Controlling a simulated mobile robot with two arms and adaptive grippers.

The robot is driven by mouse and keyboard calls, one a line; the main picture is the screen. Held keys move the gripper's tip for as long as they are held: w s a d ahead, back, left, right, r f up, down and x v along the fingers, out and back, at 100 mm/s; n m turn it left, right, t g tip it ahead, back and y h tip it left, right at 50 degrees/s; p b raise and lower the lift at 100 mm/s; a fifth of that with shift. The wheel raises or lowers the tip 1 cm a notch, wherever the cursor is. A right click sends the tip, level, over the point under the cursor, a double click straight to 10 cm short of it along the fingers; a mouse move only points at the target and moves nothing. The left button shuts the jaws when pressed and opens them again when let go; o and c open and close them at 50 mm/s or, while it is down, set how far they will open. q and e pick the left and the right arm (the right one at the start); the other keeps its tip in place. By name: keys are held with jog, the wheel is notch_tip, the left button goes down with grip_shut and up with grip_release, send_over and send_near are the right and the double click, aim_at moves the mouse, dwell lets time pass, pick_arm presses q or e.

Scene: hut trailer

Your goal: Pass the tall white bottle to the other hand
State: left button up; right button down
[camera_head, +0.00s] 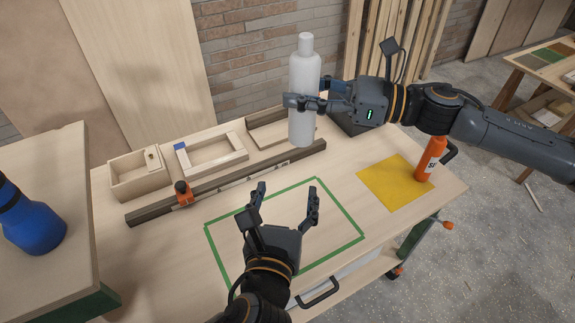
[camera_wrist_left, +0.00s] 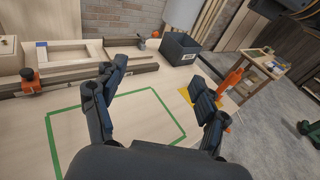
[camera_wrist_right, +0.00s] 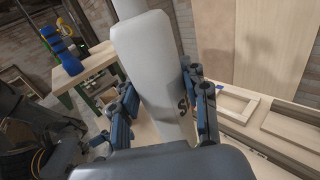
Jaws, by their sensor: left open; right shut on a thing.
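The tall white bottle (camera_head: 304,75) is upright in the air above the back of the workbench in the head view. My right gripper (camera_head: 303,102) is shut on its middle. In the right wrist view the bottle (camera_wrist_right: 150,62) stands between the fingers of my right gripper (camera_wrist_right: 160,108). My left gripper (camera_head: 284,192) is open and empty, fingers pointing away from me, over the green taped rectangle (camera_head: 342,208). It is lower and nearer than the bottle, apart from it. In the left wrist view the bottle's lower part (camera_wrist_left: 182,14) shows at the top, beyond the open left gripper (camera_wrist_left: 160,88).
An orange bottle (camera_head: 431,158) stands by a yellow mat (camera_head: 385,190) at the right. A rail with an orange clamp (camera_head: 183,192) and wooden trays (camera_head: 140,178) lie along the back. A dark box (camera_wrist_left: 180,47) sits beneath the white bottle's side. A blue bottle (camera_head: 28,222) stands on the left table.

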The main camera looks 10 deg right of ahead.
pick_arm(q)
jog(key=m+t+h, duration=0.1)
jog(key=h, duration=0.1)
send_near(301, 128)
pick_arm(e)
jog(key=shift+s+r, duration=0.1)
pick_arm(q)
jog(key=x, duration=1.2)
jog(key=shift+w+f, duration=0.1)
jog(key=shift+m, duration=0.3)
grip_shut()
pick_arm(e)
jog(key=c, duration=0.6)
grip_release()
